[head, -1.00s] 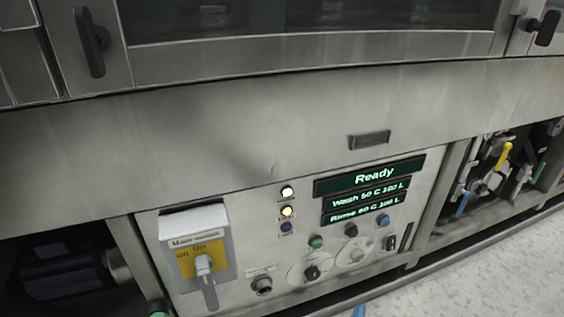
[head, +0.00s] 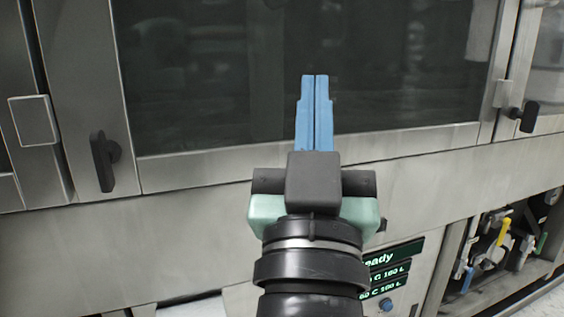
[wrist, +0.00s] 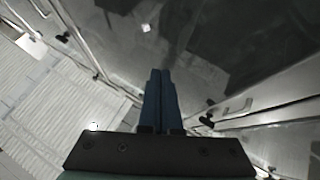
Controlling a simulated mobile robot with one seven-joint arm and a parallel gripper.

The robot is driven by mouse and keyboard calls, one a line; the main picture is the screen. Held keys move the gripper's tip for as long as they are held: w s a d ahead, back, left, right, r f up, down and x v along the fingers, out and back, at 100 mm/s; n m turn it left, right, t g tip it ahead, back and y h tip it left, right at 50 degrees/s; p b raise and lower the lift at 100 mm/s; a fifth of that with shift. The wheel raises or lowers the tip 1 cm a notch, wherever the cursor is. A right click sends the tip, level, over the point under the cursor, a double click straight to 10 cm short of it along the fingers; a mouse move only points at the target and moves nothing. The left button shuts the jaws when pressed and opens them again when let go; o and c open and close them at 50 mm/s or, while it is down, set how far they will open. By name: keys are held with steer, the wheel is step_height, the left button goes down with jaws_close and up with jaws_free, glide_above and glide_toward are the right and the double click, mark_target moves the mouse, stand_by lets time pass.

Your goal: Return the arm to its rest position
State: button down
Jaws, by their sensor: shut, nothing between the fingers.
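My gripper (head: 314,80) stands upright in the middle of the head view. Its two blue fingers are pressed together with nothing between them. It is in front of the washer's dark window (head: 400,75); I cannot tell how far from the glass. In the wrist view my gripper (wrist: 161,75) also shows its blue fingers side by side and closed. My arm hides most of the control panel, and only part of the green-lit display (head: 392,268) shows to its right.
A black door handle (head: 104,160) is at the left and another black handle (head: 524,116) at the right. Valves with a yellow lever (head: 504,232) sit in an open bay at lower right. Pale floor (head: 545,300) shows at the lower right corner.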

steer(key=s+a+r+t+y+p, duration=0.2)
steer(key=s+a+r+p, duration=0.1)
steer(key=s+r, duration=0.65)
step_height(320, 180, up, 36)
steer(key=w+p, duration=0.2)
steer(key=p, duration=3.3)
steer(key=shift+w+n, duration=0.25)
steer(key=shift+n, duration=0.15)
